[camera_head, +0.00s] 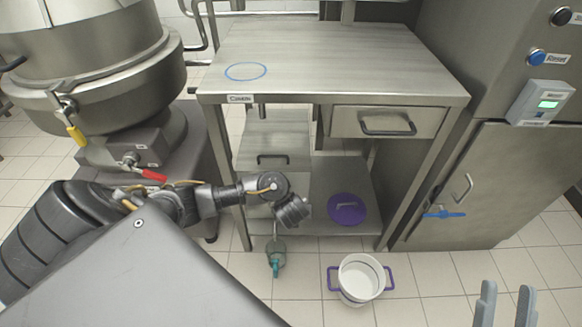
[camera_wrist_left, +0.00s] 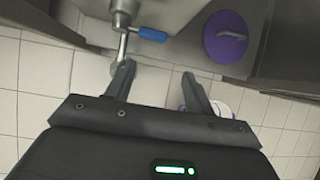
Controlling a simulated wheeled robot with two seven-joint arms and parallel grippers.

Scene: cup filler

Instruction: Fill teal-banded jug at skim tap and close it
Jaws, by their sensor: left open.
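The jug with a teal band (camera_head: 276,259) stands low in front of the workbench, under a thin metal spout, apart from my grippers. My left gripper (camera_head: 292,212) is above and slightly right of it. In the left wrist view, my left gripper (camera_wrist_left: 160,82) is open and empty. A tap with a blue handle (camera_wrist_left: 153,34) is just beyond its fingers, and its metal spout (camera_wrist_left: 122,46) points toward the left finger. I cannot tell whether liquid runs. My right gripper (camera_head: 505,305) is open and empty at the lower right.
A white pot with purple handles (camera_head: 360,277) stands on the floor right of the jug. A purple lid (camera_head: 346,209) lies on the bench's lower shelf. A large steel kettle (camera_head: 100,70) with a red-handled valve (camera_head: 153,175) is left. A steel cabinet (camera_head: 480,180) stands right.

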